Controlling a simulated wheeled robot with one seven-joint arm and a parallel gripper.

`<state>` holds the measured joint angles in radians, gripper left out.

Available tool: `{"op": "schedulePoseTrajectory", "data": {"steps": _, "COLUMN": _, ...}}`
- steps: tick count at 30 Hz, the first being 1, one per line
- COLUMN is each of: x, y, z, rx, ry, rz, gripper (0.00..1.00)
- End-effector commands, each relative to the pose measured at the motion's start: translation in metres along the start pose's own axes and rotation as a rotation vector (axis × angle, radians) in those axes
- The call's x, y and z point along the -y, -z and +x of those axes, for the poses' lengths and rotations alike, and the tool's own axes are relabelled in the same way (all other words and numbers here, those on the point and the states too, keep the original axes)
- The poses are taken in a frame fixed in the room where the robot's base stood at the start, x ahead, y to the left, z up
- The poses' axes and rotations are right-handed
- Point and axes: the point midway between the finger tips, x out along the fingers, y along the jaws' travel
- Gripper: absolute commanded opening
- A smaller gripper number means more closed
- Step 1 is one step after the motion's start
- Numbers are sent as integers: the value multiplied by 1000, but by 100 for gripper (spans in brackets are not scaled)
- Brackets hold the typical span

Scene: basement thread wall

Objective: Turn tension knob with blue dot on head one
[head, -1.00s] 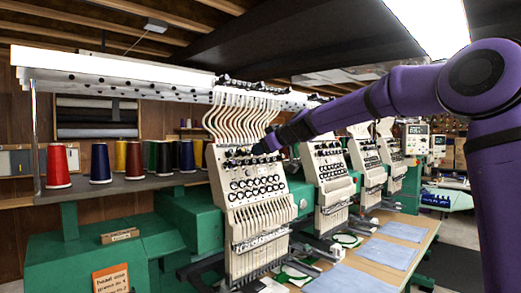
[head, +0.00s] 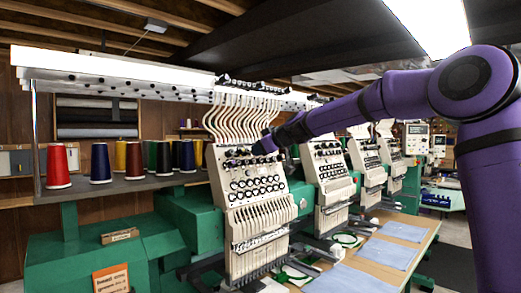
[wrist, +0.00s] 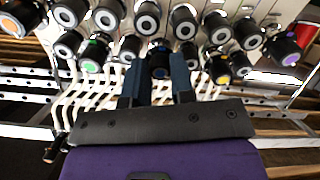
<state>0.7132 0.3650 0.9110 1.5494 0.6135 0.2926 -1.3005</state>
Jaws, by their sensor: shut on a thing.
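Head one (head: 250,205) is the nearest cream sewing head in the head view, with rows of black tension knobs on its face. My gripper (wrist: 158,75) reaches its upper knob row; in the head view its tip (head: 262,146) is at the top right of that face. In the wrist view its two dark blue fingers are shut on a dark knob (wrist: 159,58). A bluish mark seems to show on this knob's end, partly shaded between the fingers. Nearby knobs carry a green dot (wrist: 90,66), a yellow dot (wrist: 222,78) and a purple dot (wrist: 290,59).
Other knobs crowd both sides of the fingers. White thread tubes (head: 240,120) rise behind head one. More heads (head: 328,180) stand to the right. Thread cones (head: 58,166) stand on a shelf at left. Blue cloths (head: 385,254) lie on the table.

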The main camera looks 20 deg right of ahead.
Motion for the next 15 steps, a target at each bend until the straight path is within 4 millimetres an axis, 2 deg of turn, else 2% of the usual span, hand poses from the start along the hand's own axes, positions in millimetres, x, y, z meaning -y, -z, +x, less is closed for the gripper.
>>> {"op": "schedulePoseTrajectory", "data": {"steps": 8, "x": 0, "y": 0, "z": 0, "rx": 0, "ry": 1, "rz": 74, "gripper": 0}}
{"op": "schedulePoseTrajectory", "data": {"steps": 15, "x": 0, "y": 0, "z": 0, "rx": 1, "ry": 1, "rz": 249, "gripper": 0}}
